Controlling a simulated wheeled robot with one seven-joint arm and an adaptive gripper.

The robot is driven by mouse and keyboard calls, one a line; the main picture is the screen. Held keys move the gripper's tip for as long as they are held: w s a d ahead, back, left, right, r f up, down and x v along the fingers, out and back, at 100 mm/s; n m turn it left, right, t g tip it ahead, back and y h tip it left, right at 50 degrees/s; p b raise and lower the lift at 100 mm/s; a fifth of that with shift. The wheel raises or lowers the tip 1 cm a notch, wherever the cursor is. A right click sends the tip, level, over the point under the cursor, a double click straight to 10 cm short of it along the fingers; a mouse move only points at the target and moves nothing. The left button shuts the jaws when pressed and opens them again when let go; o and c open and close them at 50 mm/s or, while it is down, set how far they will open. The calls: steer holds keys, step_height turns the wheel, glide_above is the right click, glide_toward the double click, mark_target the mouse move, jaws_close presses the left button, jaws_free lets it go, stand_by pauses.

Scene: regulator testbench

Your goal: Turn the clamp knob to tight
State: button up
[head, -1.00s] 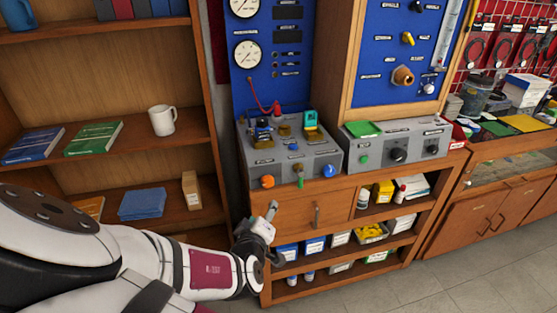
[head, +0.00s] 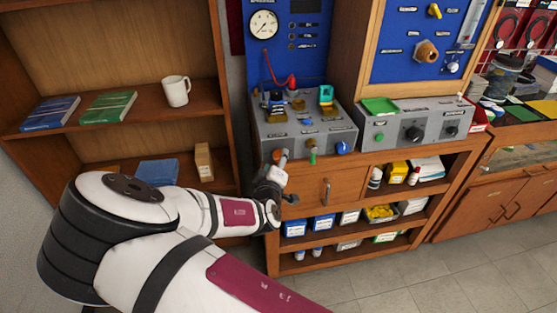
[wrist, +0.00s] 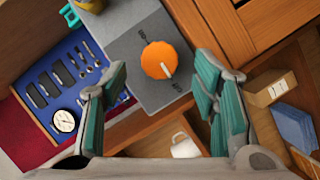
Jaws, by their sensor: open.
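An orange round knob (wrist: 157,60) sits on the front face of a grey bench unit (wrist: 125,50). It has a white pointer mark toward the lower right in the wrist view. Small labels stand on two sides of it, too blurred to read for sure. In the head view only a bit of the orange knob (head: 277,154) shows behind my gripper (head: 284,159). In the wrist view my gripper (wrist: 163,68) is open, its teal-padded fingers to either side of the knob. The fingers appear apart from the knob; the remaining distance is hard to tell.
A blue knob (head: 343,148) and a green knob (head: 312,157) sit right of the orange one on the same unit. A wooden drawer (head: 325,184) lies below. A shelf with a white mug (head: 176,91) and books stands at left.

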steer(key=shift+x, duration=1.2)
steer(key=c, duration=1.2)
steer(key=shift+o, duration=0.2)
